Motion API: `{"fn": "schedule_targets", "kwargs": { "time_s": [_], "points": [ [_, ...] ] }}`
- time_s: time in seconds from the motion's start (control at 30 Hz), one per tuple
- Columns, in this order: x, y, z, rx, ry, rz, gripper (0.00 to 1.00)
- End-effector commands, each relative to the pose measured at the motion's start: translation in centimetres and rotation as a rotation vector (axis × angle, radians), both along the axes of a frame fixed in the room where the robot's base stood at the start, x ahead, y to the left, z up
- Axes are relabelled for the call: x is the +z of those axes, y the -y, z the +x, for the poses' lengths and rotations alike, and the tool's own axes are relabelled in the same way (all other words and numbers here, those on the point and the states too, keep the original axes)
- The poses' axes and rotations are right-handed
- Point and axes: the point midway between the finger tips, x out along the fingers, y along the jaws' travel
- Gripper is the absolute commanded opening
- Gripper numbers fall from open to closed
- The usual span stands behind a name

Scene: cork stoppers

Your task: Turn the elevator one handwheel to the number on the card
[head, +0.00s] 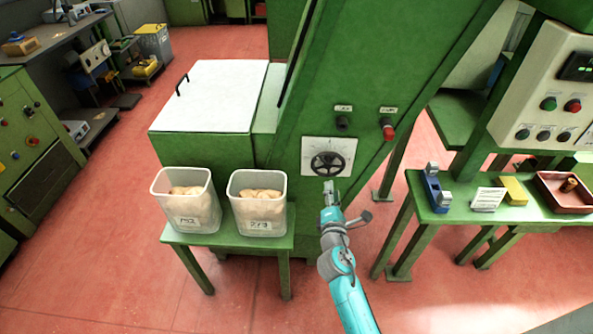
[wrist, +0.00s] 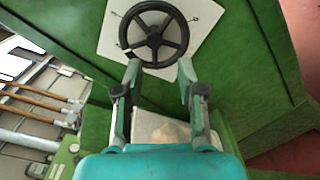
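The black handwheel (head: 327,164) sits on a white square plate (head: 345,148) on the front of the green machine. In the wrist view the handwheel (wrist: 153,34) is upright in front of my gripper, its spokes and hub showing. My gripper (head: 329,184) is just below the wheel in the head view. In the wrist view the fingers of my gripper (wrist: 159,76) are apart with nothing between them, near the wheel's lower rim; whether they touch it I cannot tell. A white card (head: 488,199) lies on the right green bench; its writing is too small to read.
Two clear bins of stoppers (head: 188,200) (head: 259,202) stand on a low green table left of my arm. A black knob (head: 342,123) and a red button (head: 387,131) are above the wheel. The right bench (head: 415,208) holds a blue tool and a red tray (head: 562,204).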

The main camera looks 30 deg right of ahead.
Motion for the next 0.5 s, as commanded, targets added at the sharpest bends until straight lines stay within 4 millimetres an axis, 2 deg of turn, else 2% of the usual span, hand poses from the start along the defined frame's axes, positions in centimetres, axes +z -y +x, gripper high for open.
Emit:
{"fn": "schedule_targets", "kwargs": {
  "time_s": [0.27,0.5],
  "points": [
    [0.5,1.4,1.8,-0.015,-0.006,-0.028,0.39],
    [0.6,3.7,5.1,-0.014,-0.004,-0.027,0.39]
  ]
}}
